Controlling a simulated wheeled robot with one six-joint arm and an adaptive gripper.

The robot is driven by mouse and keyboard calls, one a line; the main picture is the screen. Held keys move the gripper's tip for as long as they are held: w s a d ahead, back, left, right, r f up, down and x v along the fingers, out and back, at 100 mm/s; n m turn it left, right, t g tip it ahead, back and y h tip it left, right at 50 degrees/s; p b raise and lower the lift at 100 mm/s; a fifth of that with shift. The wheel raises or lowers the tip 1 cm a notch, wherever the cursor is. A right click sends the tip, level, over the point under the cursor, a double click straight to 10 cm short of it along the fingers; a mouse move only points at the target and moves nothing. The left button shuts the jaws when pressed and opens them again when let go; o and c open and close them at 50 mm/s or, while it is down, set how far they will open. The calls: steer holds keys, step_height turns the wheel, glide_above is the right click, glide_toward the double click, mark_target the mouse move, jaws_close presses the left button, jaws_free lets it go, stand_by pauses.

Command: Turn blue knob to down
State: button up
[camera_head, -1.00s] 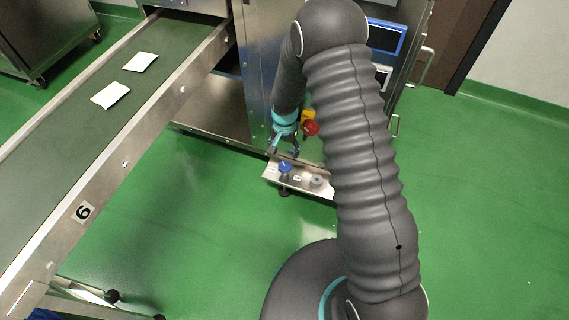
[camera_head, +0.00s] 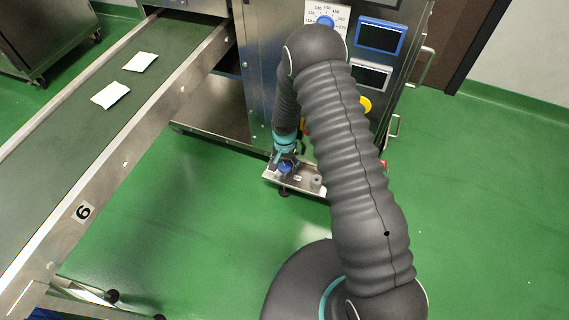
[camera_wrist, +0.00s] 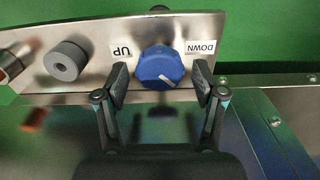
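The blue knob (camera_wrist: 160,66) sits on a metal panel (camera_wrist: 205,25) between an upside-down "UP" label (camera_wrist: 124,51) on its left and an upside-down "DOWN" label (camera_wrist: 201,47) on its right. A white mark on the knob slants toward the lower right of the wrist view. My gripper (camera_wrist: 162,84) is open, with one fingertip on either side of the knob; a gap shows on both sides. In the head view, my gripper (camera_head: 286,157) is right at the blue knob (camera_head: 284,169) and partly covers it.
A grey knob (camera_wrist: 66,61) stands left of the blue one on the panel; it also shows in the head view (camera_head: 316,180). A conveyor (camera_head: 75,135) with two white packets runs along the left. The machine's upper front carries another blue dial (camera_head: 326,21) and screens.

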steer(key=c, duration=0.9)
steer(key=shift+f+n+b, duration=0.1)
steer(key=shift+n+b, duration=0.2)
steer(key=shift+b, duration=0.05)
steer(key=n+b, duration=0.2)
steer(key=n, duration=0.1)
steer(key=shift+n, duration=0.4)
steer(key=shift+n+b, duration=1.15)
steer(key=shift+n, duration=1.05)
steer(key=o, duration=1.2)
